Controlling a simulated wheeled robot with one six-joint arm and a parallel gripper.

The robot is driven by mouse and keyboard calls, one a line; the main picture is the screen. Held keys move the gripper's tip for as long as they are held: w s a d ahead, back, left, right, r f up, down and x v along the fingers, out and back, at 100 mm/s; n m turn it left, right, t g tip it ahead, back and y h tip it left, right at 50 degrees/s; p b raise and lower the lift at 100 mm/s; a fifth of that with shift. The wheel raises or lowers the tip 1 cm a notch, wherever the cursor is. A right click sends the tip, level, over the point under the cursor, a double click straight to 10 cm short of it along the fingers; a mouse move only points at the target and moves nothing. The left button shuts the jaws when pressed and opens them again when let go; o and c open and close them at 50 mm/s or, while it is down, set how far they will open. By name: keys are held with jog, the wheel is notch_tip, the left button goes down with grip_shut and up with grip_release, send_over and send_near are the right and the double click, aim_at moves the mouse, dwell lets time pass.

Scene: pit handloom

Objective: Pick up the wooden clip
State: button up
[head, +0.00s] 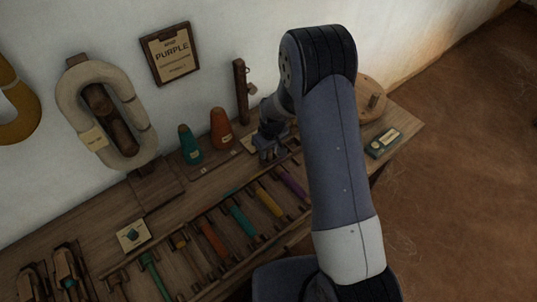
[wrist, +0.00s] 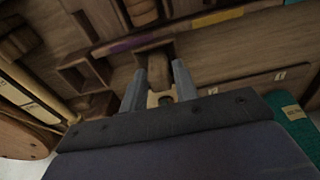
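My gripper (head: 268,157) is low over the back part of the wooden bench, left of my forearm in the head view. In the wrist view its two grey fingers (wrist: 159,72) stand apart. A brown wooden piece with a rounded top (wrist: 153,66) shows between and just past the fingertips; I cannot tell if it is the wooden clip. A pale tan piece with a dark round spot (wrist: 163,98) shows between the fingers nearer the palm. I see no clear contact with either finger. My gripper and arm hide this spot in the head view.
An orange cone (head: 221,130) and a green cone (head: 190,145) stand left of my gripper. A dark wooden post (head: 241,92) is against the wall behind. A row of coloured bobbins (head: 242,222) lies in front. A round wooden disc (head: 371,88) is at right.

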grip_shut()
jog(key=shift+r, duration=0.1)
notch_tip(320, 180, up, 10)
jog(key=shift+f, duration=0.1)
dwell(0.4)
